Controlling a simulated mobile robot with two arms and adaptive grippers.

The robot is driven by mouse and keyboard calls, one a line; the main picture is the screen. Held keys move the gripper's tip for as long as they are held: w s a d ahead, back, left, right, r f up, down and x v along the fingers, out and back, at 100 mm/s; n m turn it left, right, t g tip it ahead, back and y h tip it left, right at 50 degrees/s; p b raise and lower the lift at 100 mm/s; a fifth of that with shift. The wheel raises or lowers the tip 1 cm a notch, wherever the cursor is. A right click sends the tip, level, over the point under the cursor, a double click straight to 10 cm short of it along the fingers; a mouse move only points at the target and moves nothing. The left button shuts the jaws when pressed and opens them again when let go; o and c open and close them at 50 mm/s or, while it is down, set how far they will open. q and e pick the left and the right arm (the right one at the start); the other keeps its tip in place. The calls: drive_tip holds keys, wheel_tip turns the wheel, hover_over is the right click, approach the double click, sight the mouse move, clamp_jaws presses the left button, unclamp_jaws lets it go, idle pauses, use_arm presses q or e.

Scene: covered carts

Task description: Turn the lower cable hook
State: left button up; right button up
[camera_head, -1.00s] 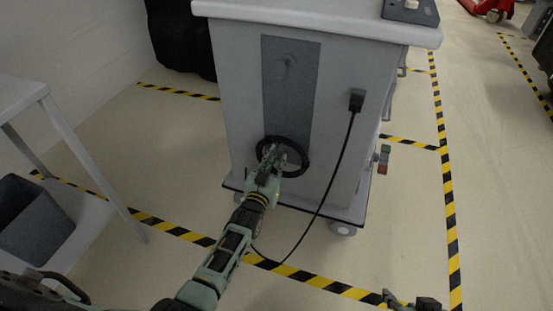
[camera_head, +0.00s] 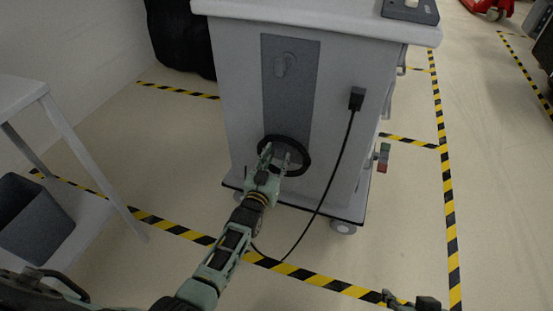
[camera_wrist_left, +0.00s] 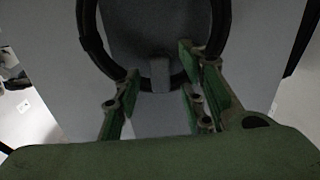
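The cart (camera_head: 230,110) has a dark grey panel (camera_head: 288,105) with an upper hook (camera_head: 285,65) on it. A coiled black cable (camera_head: 307,158) hangs as a ring low on the panel. In the left wrist view, the lower cable hook (camera_wrist_left: 160,73) is a small grey block at the bottom of the black ring (camera_wrist_left: 90,45). My left gripper (camera_head: 277,156) is open in front of the ring, its green-padded fingers (camera_wrist_left: 160,80) spread to either side of the hook; contact cannot be told. Part of my right gripper (camera_head: 410,302) shows at the bottom edge.
A black cable (camera_head: 335,165) runs from a plug (camera_head: 356,98) on the cart down to the floor. A grey table (camera_head: 25,95) and a dark bin (camera_head: 35,215) stand at left.

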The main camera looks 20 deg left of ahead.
use_arm(q)
drive_tip(key=shift+s, duration=0.25)
drive_tip(key=s, duration=1.1)
drive_tip(key=shift+s+a, duration=0.2)
drive_tip(key=shift+s, duration=0.05)
